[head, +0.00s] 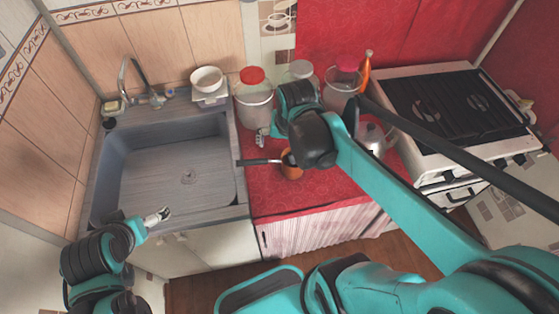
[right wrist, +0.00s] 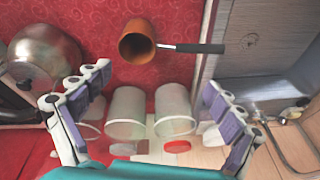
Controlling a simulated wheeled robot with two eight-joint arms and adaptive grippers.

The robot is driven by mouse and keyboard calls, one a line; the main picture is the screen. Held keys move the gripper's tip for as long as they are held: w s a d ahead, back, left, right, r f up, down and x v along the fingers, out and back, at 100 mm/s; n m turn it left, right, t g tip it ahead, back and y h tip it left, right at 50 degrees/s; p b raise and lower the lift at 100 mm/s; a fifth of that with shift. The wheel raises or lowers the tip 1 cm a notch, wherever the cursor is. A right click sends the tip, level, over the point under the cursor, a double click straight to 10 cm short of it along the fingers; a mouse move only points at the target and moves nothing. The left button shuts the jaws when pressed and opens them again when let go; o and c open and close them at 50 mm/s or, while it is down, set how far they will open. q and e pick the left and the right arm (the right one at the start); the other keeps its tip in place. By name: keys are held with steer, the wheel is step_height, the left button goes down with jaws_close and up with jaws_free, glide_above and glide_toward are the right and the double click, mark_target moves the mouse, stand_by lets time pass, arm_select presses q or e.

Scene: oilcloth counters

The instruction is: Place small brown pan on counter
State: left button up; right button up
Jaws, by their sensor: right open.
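The small brown pan (head: 291,172) sits on the red counter (head: 300,196), near the sink's right edge. Its dark handle points left toward the sink. In the right wrist view the pan (right wrist: 136,44) lies beyond my fingers, with its handle to the right. My right gripper (head: 264,137) is open and empty, behind the pan and apart from it; its spread fingers show in the right wrist view (right wrist: 155,82). My right arm partly covers the pan in the head view. My left gripper (head: 159,216) hangs by the sink's front edge, its jaws unclear.
Jars, one with a red lid (head: 252,75), stand at the back of the counter. A metal kettle (head: 371,140) and a stove (head: 455,105) are to the right. The grey sink (head: 185,175) is empty. The counter's front part is clear.

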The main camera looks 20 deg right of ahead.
steer(key=s+a+r+n+t, duration=0.1)
steer(key=s+a+n+t, duration=0.2)
steer(key=s+n, duration=0.3)
steer(key=shift+a+t+y, duration=0.3)
steer(key=shift+a+t, duration=0.1)
steer(key=shift+a, duration=0.35)
